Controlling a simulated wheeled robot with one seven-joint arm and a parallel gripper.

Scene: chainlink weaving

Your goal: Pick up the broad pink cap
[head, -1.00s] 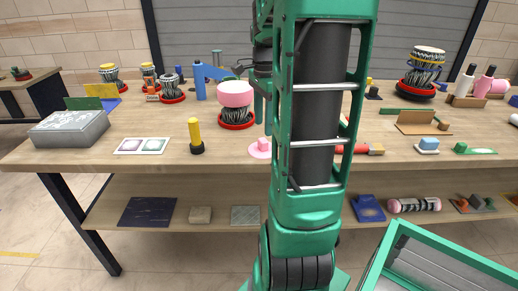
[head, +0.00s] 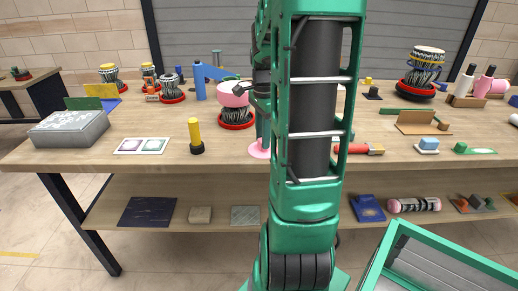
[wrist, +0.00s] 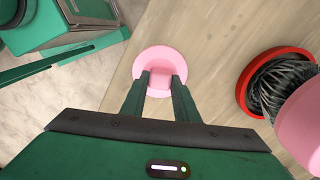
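The broad pink cap, a flat round disc with a small block-like knob, lies on the table in the wrist view (wrist: 158,57) and, partly hidden by my arm, in the head view (head: 257,151). My gripper (wrist: 160,76) is over it with its two green fingers apart, one on each side of the knob. I cannot tell whether either finger touches the knob. In the head view the knob is hidden behind my gripper and arm.
A black-and-white drum with a pink top (head: 234,95) stands in a red ring (head: 236,126) close beside my gripper. A green-rimmed bin (head: 440,258) stands in front at right.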

